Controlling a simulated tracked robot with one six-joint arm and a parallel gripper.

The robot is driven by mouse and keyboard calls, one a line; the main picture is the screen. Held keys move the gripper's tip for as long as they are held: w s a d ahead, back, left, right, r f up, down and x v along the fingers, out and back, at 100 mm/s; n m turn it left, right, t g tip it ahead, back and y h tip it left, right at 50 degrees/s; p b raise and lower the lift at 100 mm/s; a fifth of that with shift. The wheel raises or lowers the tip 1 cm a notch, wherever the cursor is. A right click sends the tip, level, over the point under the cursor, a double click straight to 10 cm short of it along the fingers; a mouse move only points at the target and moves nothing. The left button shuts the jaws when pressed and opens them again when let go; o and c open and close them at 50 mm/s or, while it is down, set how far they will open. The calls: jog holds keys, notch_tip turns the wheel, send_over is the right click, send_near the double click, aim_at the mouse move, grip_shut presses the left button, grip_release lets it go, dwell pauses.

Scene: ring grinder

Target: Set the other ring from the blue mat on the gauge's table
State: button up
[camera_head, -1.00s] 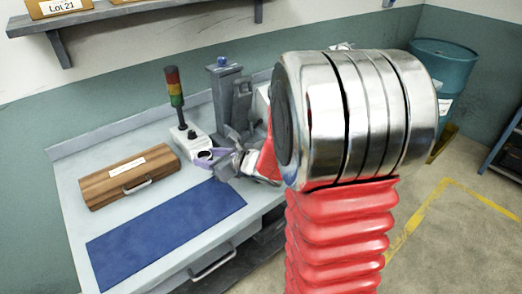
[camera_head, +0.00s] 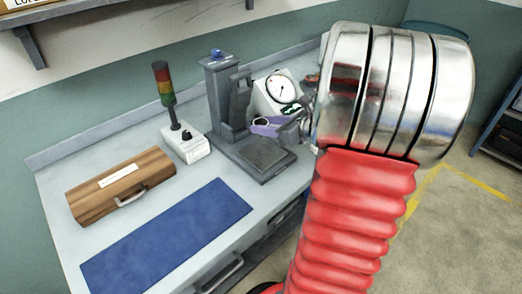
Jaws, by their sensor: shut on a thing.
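My gripper (camera_head: 267,124), with purple jaws, is shut on a small pale ring (camera_head: 261,121). It holds the ring above the right part of the grey machine's base, in front of the gauge. The gauge (camera_head: 276,94) is a white box with a round dial at the back of the bench. Its table is hard to make out behind my gripper, and a small dark green part (camera_head: 291,110) shows below the dial. The blue mat (camera_head: 168,238) lies bare at the front of the bench.
The grey machine (camera_head: 218,90) with a blue knob stands left of the gauge, its flat base (camera_head: 262,155) reaching forward. A signal tower (camera_head: 164,85) on a white box and a wooden case (camera_head: 121,186) stand farther left. My red-sleeved arm covers the bench's right side.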

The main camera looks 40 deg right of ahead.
jog(key=shift+s+d, duration=0.15)
jog(key=shift+d, duration=0.1)
jog(key=shift+f, duration=0.25)
send_over(267, 155)
notch_tip(267, 155, down, 6)
jog(key=shift+r, duration=0.1)
dwell(0.3)
jog(key=shift+f, duration=1.85)
jog(key=shift+f, duration=0.1)
jog(key=o, duration=1.1)
jog(key=shift+o, duration=0.2)
